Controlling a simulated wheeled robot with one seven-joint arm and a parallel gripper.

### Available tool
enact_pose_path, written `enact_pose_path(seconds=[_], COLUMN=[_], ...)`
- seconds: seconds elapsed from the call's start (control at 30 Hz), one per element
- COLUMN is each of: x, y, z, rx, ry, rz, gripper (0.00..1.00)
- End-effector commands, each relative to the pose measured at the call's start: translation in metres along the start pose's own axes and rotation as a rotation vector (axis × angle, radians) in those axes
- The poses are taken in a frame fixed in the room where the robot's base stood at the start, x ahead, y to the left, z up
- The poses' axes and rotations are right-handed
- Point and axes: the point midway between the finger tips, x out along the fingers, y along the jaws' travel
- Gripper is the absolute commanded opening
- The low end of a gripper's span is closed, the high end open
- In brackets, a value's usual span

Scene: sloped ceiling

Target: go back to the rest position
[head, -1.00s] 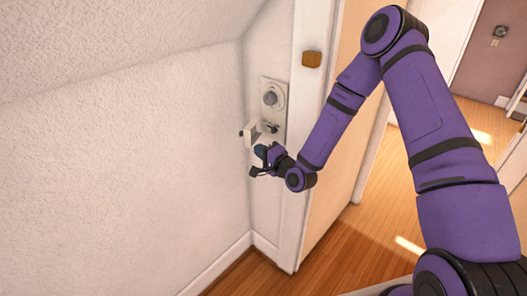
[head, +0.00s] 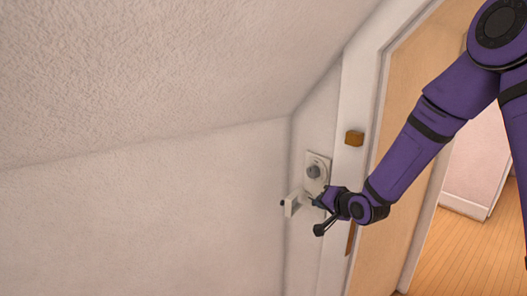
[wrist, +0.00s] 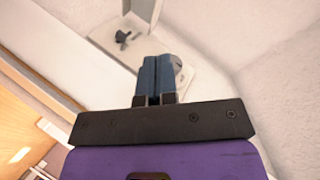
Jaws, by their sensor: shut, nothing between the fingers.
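I cannot tell whether the fingers touch the plate or the handle.
A textured sloped ceiling (head: 160,65) comes down low over the white wall (head: 150,215) on the left. A small brown block (head: 354,138) sits on the white upright beside the plate. To the right, a doorway opens onto a wooden floor (head: 460,255).

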Motion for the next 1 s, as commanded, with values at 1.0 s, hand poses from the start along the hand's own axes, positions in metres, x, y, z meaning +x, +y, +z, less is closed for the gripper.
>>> enact_pose_path(seconds=[1.0], x=[-0.305], y=[-0.059], z=[-0.045], rx=[-0.484], ry=[-0.207], rz=[0.585], gripper=[0.0])
